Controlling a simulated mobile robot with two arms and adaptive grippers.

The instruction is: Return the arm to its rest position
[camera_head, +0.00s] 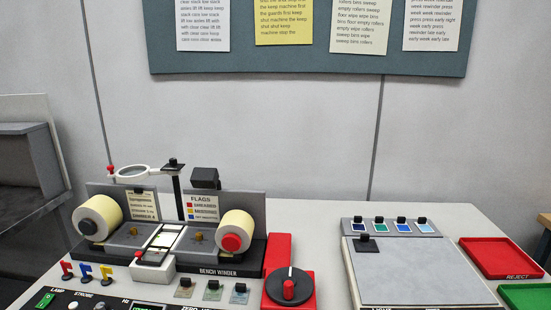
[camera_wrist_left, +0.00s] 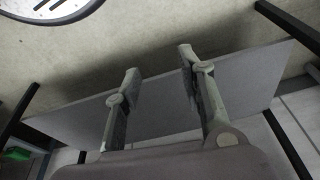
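My left gripper (camera_wrist_left: 158,85) shows in the left wrist view. Its two fingers are spread apart with nothing between them. Behind the fingers is a grey flat panel with dark legs or bars, apart from the fingers as far as I can tell. Neither of my grippers nor arms shows in the head view. The bench winder (camera_head: 232,271) stands on the table in the head view, with a cream label roll on each side. The right roll (camera_head: 236,224) has a red hub.
A red control box with a black knob (camera_head: 289,287) stands right of the winder. A grey pad (camera_head: 415,270) lies further right. A red reject tray (camera_head: 500,257) and a green tray (camera_head: 527,295) sit at the right edge. A notice board (camera_head: 300,62) hangs on the wall.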

